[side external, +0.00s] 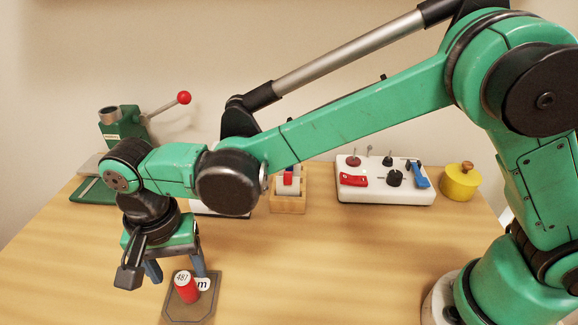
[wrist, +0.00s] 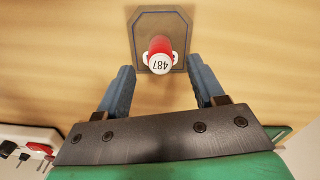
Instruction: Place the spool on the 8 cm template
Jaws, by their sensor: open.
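The red spool (side external: 186,288) with a white top marked 487 stands on the grey-brown template (side external: 178,312) on the table. In the wrist view the spool (wrist: 160,47) stands near the middle of the template (wrist: 147,23), over a white label that it partly hides. The letter m of the label shows beside the spool in the side view. My gripper (side external: 175,275) is open, just above and behind the spool in the side view. In the wrist view my gripper's fingers (wrist: 161,75) are apart, one on each side, with the spool a little beyond their tips and touching neither.
A green press with a red-knobbed lever (side external: 126,128) stands at the back left. A wooden holder (side external: 288,200) with spools, a white switch panel (side external: 385,184) and a yellow pot (side external: 460,182) line the back. The table's middle is clear.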

